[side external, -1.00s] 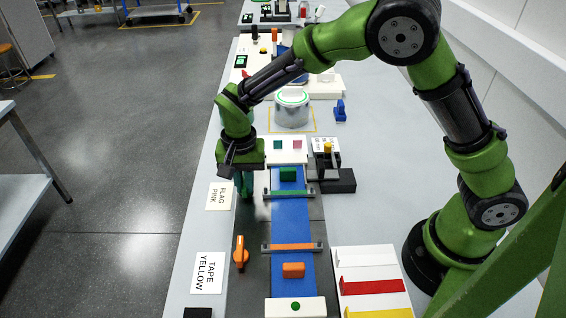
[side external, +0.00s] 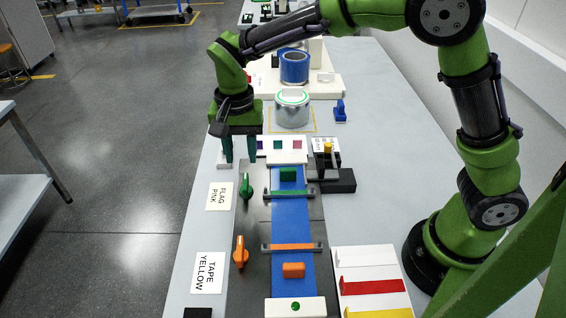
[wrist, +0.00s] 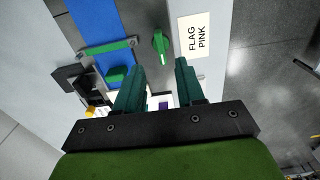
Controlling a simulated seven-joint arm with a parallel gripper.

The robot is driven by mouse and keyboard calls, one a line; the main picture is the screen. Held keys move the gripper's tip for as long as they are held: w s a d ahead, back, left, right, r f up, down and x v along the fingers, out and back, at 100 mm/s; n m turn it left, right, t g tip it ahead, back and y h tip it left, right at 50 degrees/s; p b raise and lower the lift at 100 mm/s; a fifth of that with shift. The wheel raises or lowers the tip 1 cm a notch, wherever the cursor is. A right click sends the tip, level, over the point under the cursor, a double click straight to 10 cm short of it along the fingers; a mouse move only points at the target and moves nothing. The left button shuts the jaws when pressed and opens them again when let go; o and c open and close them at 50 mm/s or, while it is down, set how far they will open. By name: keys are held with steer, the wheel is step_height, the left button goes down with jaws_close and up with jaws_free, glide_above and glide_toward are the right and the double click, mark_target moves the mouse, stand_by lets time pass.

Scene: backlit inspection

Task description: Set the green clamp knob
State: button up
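The green clamp knob (side external: 246,187) sits on the dark strip left of the green clamp bar (side external: 290,193). Its handle points roughly along the bench, slightly tilted. In the wrist view the knob (wrist: 161,46) shows a pale line on its handle. My gripper (side external: 240,158) is open and empty, above and beyond the knob, clear of it. Its two teal fingers (wrist: 159,85) are apart in the wrist view. A green block (side external: 288,175) lies on the blue strip (side external: 291,220) just beyond the green bar.
An orange knob (side external: 240,252), orange bar (side external: 292,247) and orange block (side external: 293,270) are nearer. Cards read FLAG PINK (side external: 219,196) and TAPE YELLOW (side external: 208,273).

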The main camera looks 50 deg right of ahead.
step_height(320, 180, up, 8)
stand_by(0.5)
steer(key=s+d+r+n+t+y, duration=0.1)
steer(key=s+d+n+t, duration=0.1)
steer(key=s+d, duration=0.4)
steer(key=s+d+r+n+t+y, duration=0.1)
steer(key=s+d+t, duration=0.4)
steer(key=s, duration=0.7)
steer(key=shift+d+r+n, duration=0.55)
steer(key=shift+d+n, duration=0.35)
steer(key=shift+n, duration=0.2)
